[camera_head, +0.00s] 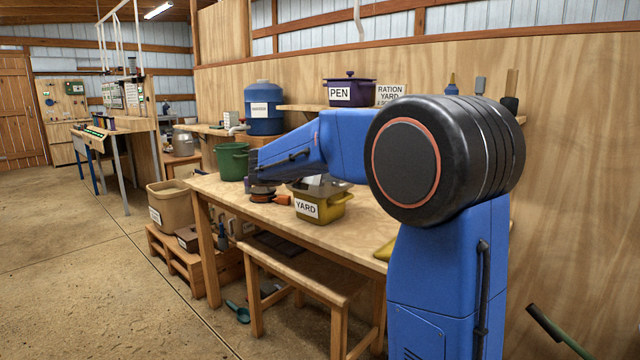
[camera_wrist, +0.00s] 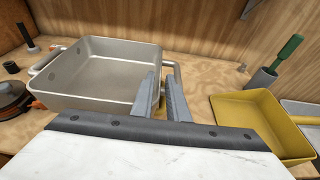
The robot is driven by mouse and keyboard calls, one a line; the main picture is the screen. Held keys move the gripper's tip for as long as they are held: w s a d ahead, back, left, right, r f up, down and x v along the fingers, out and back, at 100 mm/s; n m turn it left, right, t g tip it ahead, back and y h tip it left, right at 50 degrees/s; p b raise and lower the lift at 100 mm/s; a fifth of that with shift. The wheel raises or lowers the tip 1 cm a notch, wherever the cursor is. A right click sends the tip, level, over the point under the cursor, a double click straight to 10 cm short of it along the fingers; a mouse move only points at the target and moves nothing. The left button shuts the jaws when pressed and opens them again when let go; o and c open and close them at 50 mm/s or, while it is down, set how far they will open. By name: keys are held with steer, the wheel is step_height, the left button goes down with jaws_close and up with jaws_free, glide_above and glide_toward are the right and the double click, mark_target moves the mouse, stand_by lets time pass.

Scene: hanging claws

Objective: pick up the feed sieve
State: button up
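A grey rectangular pan with side handles, likely the feed sieve (camera_wrist: 95,85), fills the left middle of the wrist view; no mesh can be made out. In the head view the grey metal piece (camera_head: 322,185) shows above a yellow container labelled YARD (camera_head: 325,206), partly behind my arm. My gripper (camera_wrist: 161,75) has its two fingers slightly apart, with a narrow gap, at the pan's right side. The pan's right handle (camera_wrist: 178,70) passes close behind the fingertips; contact cannot be told. In the head view the fingers are hidden.
A yellow tray (camera_wrist: 258,122) lies right of my gripper, near a grey cup (camera_wrist: 261,80) holding a green-handled tool. A dark round object (camera_wrist: 10,100) is left of the pan. A green bucket (camera_head: 231,162) stands on the workbench; a wooden wall (camera_wrist: 200,25) rises behind.

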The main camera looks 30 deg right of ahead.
steer(key=shift+x, duration=3.4)
steer(key=shift+r, duration=0.1)
jaws_close()
steer(key=shift+r, duration=0.15)
steer(key=shift+r, duration=4.8)
